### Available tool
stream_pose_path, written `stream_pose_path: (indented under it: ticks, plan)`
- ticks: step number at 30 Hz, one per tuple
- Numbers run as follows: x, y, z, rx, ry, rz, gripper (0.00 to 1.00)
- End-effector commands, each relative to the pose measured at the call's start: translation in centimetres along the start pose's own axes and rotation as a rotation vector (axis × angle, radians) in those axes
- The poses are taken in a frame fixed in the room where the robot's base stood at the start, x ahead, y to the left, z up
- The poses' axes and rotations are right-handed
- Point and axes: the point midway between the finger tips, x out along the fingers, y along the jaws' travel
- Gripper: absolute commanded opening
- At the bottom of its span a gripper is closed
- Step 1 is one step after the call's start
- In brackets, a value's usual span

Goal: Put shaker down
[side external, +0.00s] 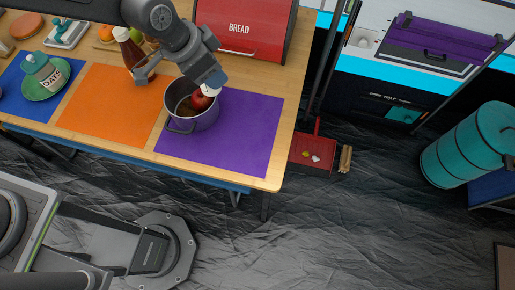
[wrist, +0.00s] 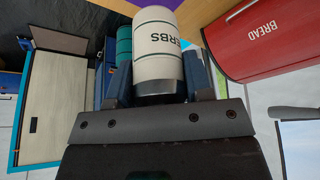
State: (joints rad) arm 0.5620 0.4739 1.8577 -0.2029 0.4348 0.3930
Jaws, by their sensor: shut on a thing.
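My gripper (wrist: 158,85) is shut on a white shaker (wrist: 158,50) with dark bands and lettering ending in "ERBS". The shaker lies between the blue fingers in the wrist view. The pot (side external: 180,125) stands on the purple mat (side external: 235,140) and holds a red round thing (side external: 200,102). I cannot tell whether the shaker touches the pot or its contents.
A red bread bin (side external: 242,30) stands behind the pot; it also shows in the wrist view (wrist: 260,40). A brown bottle (side external: 130,50) stands behind the orange mat (side external: 105,100). The purple mat's right side is clear.

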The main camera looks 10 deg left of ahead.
Motion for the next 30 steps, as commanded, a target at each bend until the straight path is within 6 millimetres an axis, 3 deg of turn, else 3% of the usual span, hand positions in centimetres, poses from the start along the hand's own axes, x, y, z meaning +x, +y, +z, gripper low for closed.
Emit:
stream_pose_path:
  ticks: [9,14,24,30]
  plan:
    - [6.2,0.0,2.6,-0.003,-0.003,0.002,0.21]
    - [7.8,0.6,2.9,0.000,0.001,0.000,0.21]
    - [12.8,7.0,1.8,0.005,0.002,0.001,0.21]
    - [15.1,9.8,1.2,0.002,0.003,0.000,0.21]
